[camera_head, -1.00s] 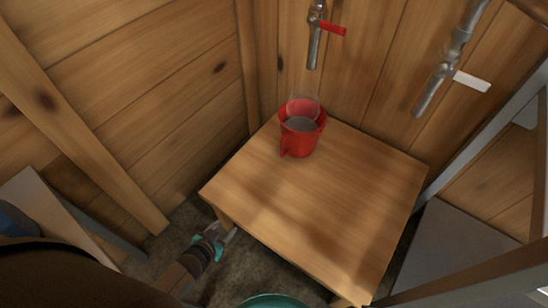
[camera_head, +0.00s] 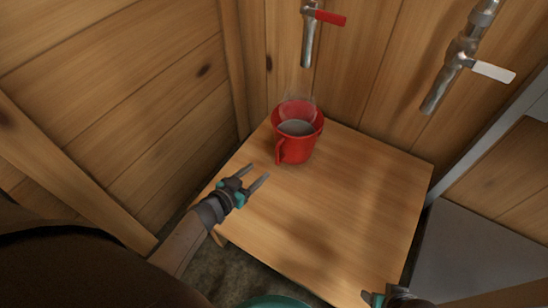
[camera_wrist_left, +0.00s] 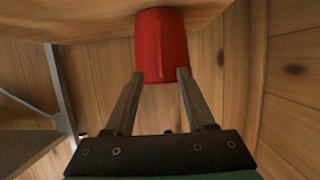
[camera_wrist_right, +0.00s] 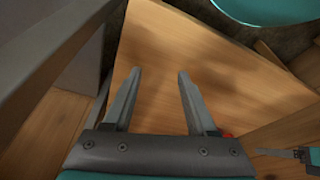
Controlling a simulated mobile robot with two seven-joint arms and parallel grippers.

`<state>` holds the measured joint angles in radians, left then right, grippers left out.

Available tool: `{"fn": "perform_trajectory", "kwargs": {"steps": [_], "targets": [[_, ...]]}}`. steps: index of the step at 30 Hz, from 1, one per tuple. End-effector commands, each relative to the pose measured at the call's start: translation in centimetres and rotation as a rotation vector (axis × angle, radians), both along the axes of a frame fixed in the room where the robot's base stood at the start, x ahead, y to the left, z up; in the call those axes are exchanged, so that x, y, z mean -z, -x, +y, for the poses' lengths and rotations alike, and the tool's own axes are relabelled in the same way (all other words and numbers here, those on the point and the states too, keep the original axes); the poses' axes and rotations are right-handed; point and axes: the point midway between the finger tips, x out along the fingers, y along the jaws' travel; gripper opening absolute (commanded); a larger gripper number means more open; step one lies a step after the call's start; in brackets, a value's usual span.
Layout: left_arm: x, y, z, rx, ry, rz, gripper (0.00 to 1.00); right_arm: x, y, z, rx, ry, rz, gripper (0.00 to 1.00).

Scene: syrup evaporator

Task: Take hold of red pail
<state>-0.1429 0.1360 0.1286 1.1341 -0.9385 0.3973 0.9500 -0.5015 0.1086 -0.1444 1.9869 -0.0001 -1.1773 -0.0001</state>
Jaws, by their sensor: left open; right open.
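The red pail (camera_head: 296,133) stands upright at the back left of the wooden table, with grey contents and faint steam above it. Its handle faces the front left. My left gripper (camera_head: 261,178) is open and empty over the table's left edge, in front of the pail and apart from it. In the left wrist view the red pail (camera_wrist_left: 162,45) shows ahead, between and beyond the open fingers (camera_wrist_left: 156,75). My right gripper (camera_head: 372,298) is at the table's front right corner. In the right wrist view its fingers (camera_wrist_right: 155,75) are open and empty.
The wooden table (camera_head: 340,210) is otherwise bare. A tap with a red lever (camera_head: 330,17) hangs on the wall above the pail; a tap with a white lever (camera_head: 492,71) is to the right. A teal round object (camera_head: 275,301) is below the front edge.

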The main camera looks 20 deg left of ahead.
Motion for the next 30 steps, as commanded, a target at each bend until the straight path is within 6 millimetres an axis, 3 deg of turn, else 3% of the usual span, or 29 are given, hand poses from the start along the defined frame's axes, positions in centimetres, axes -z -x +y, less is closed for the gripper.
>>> {"fn": "perform_trajectory", "kwargs": {"steps": [18,30], "targets": [[2.9,-7.2,-1.2,-0.001,-0.001,0.0,0.55,-8.5,-0.9,0.3,-0.001,-0.024,-0.148,0.57],[3.8,-9.9,-1.7,-0.001,-0.001,0.0,0.55,-7.6,-4.3,4.0,-0.053,-0.139,-0.406,0.57]]}}
